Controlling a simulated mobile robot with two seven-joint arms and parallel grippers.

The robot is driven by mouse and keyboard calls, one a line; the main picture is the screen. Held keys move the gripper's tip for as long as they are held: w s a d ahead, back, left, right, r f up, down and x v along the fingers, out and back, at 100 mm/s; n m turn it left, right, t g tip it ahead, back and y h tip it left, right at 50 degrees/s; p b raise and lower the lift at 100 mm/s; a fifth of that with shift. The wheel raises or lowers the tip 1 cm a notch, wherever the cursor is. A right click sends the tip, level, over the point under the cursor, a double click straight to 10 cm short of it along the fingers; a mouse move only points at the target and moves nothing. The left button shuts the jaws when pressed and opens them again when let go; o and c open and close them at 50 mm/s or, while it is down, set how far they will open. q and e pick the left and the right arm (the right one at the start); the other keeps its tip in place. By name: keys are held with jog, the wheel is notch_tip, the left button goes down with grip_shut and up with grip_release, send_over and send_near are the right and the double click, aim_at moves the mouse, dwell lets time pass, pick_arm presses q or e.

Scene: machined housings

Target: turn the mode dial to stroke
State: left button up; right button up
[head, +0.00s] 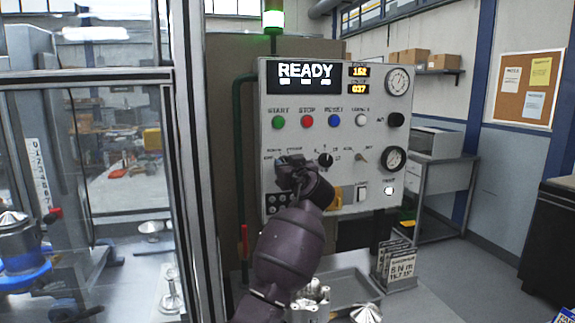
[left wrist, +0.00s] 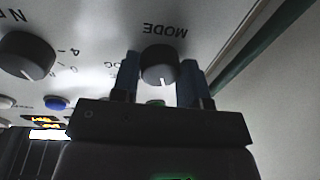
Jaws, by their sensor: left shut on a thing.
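The mode dial (left wrist: 160,66) is a round black knob with a white mark, under the upside-down word MODE in the left wrist view. Its white mark points down in that picture, toward my gripper body. My left gripper (left wrist: 160,75) has its two blue fingers on either side of the dial and is shut on it. In the head view my left gripper (head: 291,162) is at the left of the control panel (head: 300,185) and hides most of the dial. The position labels around the dial are mostly covered; I cannot read which one the mark meets. My right gripper is not in view.
A second black dial (head: 326,160) is close to the right of my gripper. Green, red, blue and white buttons (head: 306,121) run above, under a display (head: 305,76) reading READY. Gauges are at the panel's right. A glazed enclosure frame (head: 190,150) stands close on the left.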

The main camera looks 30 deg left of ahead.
pick_arm(q)
jog(key=m+p, duration=0.2)
jog(key=m, duration=0.3)
jog(key=m+t+p, duration=0.1)
jog(key=m+p, duration=0.1)
jog(key=m, duration=0.3)
jog(key=shift+s+a+f+h+p, duration=0.1)
jog(key=shift+h+p, duration=0.2)
jog(key=shift+p, duration=0.05)
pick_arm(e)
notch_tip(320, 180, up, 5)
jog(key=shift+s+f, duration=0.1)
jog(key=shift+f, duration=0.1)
pick_arm(q)
jog(key=o, duration=0.9)
jog(key=shift+t, duration=0.3)
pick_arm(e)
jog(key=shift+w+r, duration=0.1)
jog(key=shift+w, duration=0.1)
pick_arm(q)
jog(key=shift+b+v, duration=1)
jog(key=shift+v, duration=4.4)
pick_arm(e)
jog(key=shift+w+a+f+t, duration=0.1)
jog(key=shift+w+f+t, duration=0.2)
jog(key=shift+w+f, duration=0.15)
